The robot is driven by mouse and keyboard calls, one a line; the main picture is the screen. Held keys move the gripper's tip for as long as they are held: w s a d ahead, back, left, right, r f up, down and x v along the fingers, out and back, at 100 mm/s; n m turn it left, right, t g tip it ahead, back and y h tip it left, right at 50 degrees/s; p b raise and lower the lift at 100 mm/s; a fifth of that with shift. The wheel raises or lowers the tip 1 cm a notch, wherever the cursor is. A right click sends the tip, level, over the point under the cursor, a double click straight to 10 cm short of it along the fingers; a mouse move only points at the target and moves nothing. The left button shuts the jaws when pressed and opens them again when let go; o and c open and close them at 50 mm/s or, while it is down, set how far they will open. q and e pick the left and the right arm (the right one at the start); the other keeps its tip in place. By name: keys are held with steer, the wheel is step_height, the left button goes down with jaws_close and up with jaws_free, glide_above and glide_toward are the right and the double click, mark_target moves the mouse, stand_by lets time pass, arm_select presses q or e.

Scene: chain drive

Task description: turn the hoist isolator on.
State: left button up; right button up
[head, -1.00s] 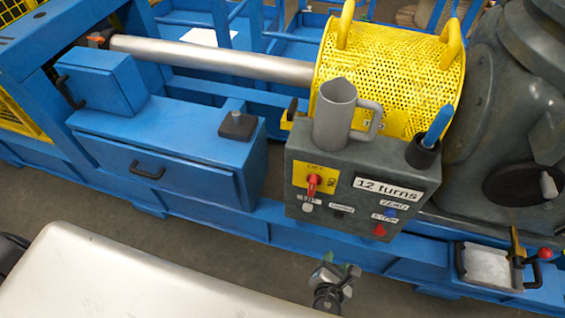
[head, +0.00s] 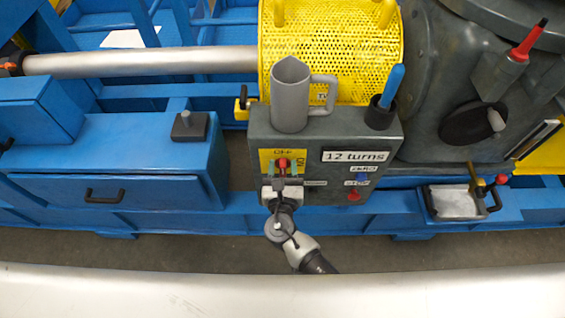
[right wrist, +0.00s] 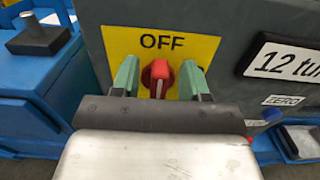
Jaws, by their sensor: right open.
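The hoist isolator is a red rotary knob (head: 283,163) on a yellow plate (head: 266,158) on the dark grey control box. The plate reads OFF above the knob, with ON at its right side in the head view. In the right wrist view the red knob (right wrist: 158,75) stands upright, below the OFF mark on the yellow plate (right wrist: 190,48). My right gripper (head: 284,170) is open, with a green finger on each side of the knob; the fingers (right wrist: 160,80) appear apart from it. My left gripper is not in view.
The grey control box (head: 335,140) carries a 12 turns label (head: 355,156), a blue button (head: 362,177) and a red button (head: 354,196). A grey jug (head: 290,95) and a blue-handled tool (head: 391,87) stand on its top. A blue drawer (head: 100,190) is at left.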

steer(key=shift+w, duration=0.55)
jaws_close()
